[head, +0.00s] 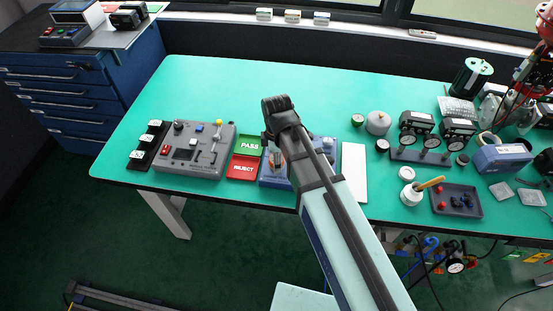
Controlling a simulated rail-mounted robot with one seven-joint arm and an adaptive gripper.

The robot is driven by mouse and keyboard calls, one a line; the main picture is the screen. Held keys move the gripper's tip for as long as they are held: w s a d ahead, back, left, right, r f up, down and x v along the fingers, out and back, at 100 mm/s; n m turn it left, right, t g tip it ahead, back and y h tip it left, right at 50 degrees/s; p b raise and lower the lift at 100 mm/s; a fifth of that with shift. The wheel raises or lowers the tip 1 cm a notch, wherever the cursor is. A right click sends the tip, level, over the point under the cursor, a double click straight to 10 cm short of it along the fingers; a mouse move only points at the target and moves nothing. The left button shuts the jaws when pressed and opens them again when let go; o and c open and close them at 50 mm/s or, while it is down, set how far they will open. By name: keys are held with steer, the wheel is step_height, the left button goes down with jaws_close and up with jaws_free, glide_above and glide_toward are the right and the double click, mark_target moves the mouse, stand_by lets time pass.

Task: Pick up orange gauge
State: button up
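I cannot pick out a clearly orange gauge in the head view. A small round gauge with a dark rim and pale face (382,145) lies on the green bench, right of my arm. Another small round gauge-like piece (357,120) lies farther back, and a pale round one (407,173) lies nearer the front. My arm reaches up from the lower right, over a blue fixture (328,147). The wrist hangs above this fixture, left of the gauges. My gripper (274,160) is mostly hidden by the arm, and its fingers are too small to read.
A grey control box (194,150) stands on the left, beside the green PASS (248,145) and red REJECT (243,168) plates. A white sheet (354,172) lies right of the arm. A manifold with dark gauges (420,157) and a dark tray (456,201) crowd the right. The rear middle is clear.

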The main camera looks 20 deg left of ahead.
steer(key=shift+f, duration=0.35)
steer(key=c, duration=1.3)
steer(key=shift+r, duration=0.1)
